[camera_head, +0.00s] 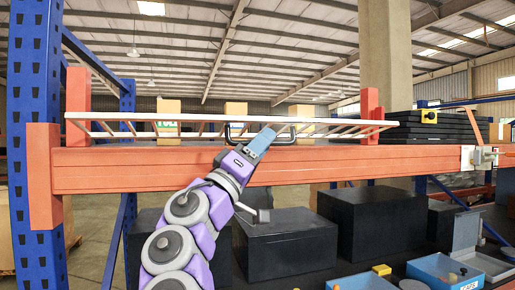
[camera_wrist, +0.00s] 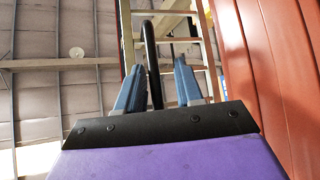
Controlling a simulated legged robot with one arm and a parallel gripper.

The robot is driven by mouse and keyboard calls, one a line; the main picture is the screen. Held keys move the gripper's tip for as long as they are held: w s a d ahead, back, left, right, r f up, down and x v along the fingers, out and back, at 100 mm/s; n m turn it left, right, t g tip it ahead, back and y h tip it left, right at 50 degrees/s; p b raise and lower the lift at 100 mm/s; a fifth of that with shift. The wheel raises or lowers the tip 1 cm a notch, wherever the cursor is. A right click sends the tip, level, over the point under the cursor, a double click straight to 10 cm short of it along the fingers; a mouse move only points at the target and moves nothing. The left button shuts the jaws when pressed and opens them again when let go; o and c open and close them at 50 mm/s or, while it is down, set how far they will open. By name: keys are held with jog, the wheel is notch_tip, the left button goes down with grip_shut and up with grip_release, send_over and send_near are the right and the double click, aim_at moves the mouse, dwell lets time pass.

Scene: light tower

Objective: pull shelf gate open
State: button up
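The shelf gate (camera_head: 350,122) is a pale, ladder-like frame seen at a shallow angle above the orange shelf beam. It spans between two orange posts. A black bar handle (camera_head: 235,139) sits at its front middle. My gripper (camera_head: 268,132) reaches up to this handle from below, in front of the beam. In the wrist view my gripper (camera_wrist: 158,75) has its two blue fingers apart. The black handle (camera_wrist: 151,55) passes between them, closer to the left finger, with a gap to the right finger. The gate frame (camera_wrist: 127,30) shows behind it.
The orange beam (camera_head: 110,170) runs just behind my arm, and it fills the right of the wrist view (camera_wrist: 270,70). Black boxes (camera_head: 285,243) stand below it. Blue bins (camera_head: 445,270) lie at lower right. A metal latch (camera_head: 484,157) is at the beam's right end.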

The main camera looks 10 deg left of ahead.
jog(key=shift+s+f, duration=0.2)
jog(key=shift+s, duration=0.25)
jog(key=a+b+v, duration=0.1)
jog(key=b+v, duration=0.2)
jog(key=v, duration=1.3)
jog(key=shift+w+a+f, duration=0.2)
jog(key=shift+f, duration=0.05)
jog(key=shift+s, duration=0.1)
